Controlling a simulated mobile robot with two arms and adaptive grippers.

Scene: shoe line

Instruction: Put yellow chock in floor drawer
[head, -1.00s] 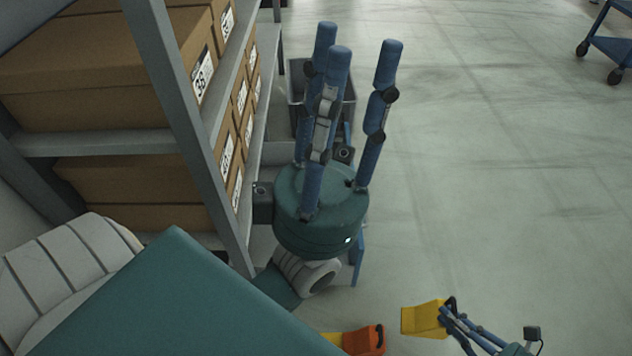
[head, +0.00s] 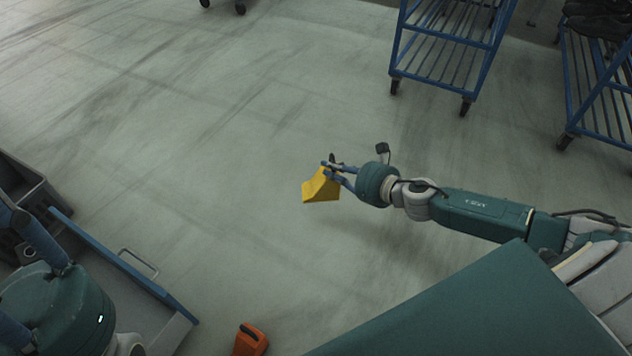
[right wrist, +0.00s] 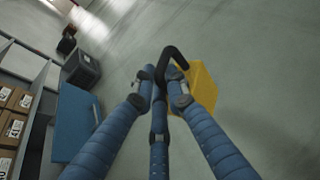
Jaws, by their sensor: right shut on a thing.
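The yellow chock (head: 320,188) is a wedge with a black handle, held above open floor in the middle of the head view. My right gripper (head: 334,171) is shut on it. In the right wrist view, the yellow chock (right wrist: 203,88) is partly hidden behind the fingers. The floor drawer (head: 125,268), with a blue front and a wire handle, is at lower left in the head view and looks pulled out. My left gripper (head: 28,268) is over its left part, its fingers apart and cut off by the picture edge.
An orange object (head: 250,341) with a black top is at the bottom edge, right of the drawer. A dark grey bin (head: 38,188) is at far left. Blue wheeled racks (head: 447,62) stand at upper right. The floor between is clear.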

